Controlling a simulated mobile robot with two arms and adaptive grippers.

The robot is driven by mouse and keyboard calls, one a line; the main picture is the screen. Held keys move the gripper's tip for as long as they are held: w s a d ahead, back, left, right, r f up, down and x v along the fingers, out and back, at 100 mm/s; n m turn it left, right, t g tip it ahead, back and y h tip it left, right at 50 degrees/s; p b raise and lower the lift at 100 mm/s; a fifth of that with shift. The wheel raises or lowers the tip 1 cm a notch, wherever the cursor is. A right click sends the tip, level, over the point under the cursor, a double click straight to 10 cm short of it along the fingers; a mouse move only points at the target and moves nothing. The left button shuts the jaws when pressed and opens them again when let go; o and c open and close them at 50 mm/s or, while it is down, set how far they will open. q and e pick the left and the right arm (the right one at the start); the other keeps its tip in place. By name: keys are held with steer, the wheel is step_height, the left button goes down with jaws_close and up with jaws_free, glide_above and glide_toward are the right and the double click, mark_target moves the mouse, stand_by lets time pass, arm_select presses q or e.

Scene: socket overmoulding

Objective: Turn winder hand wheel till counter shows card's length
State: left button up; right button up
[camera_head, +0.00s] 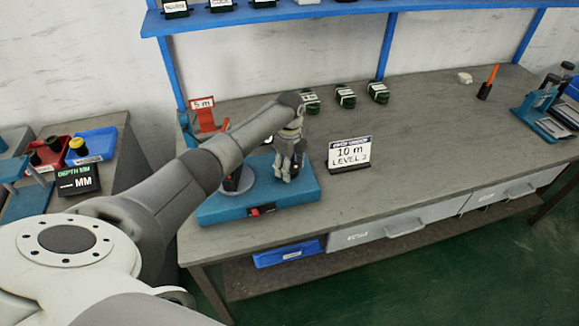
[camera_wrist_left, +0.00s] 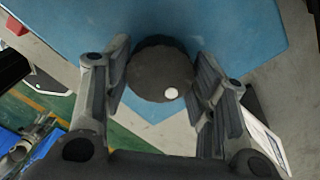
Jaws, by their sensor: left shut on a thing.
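The blue winder base (camera_head: 300,192) sits at the near left of the grey bench. A dark round part on it, which looks like the hand wheel, shows in the left wrist view (camera_wrist_left: 155,75) with a white dot near its rim. My left gripper (camera_head: 288,172) points down over the base and is shut on this wheel, a finger on each side (camera_wrist_left: 165,92). The card (camera_head: 349,153) stands right of the winder and reads "10 m LEVEL 2". A red part with a white label (camera_head: 203,104) behind the winder reads "5 m". My right gripper is out of view.
Several dark green boxes (camera_head: 345,96) stand at the back of the bench. A "DEPTH MM" display (camera_head: 77,180) and a blue bin (camera_head: 92,145) are on the left table. The bench's middle right is clear. A blue shelf (camera_head: 290,12) spans the back.

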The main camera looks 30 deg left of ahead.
arm_select(q)
steer(key=shift+m, duration=2.2)
steer(key=shift+r+b, duration=0.1)
steer(key=shift+b, duration=0.2)
steer(key=o, duration=1)
step_height(320, 180, up, 12)
steer(key=shift+f, duration=0.1)
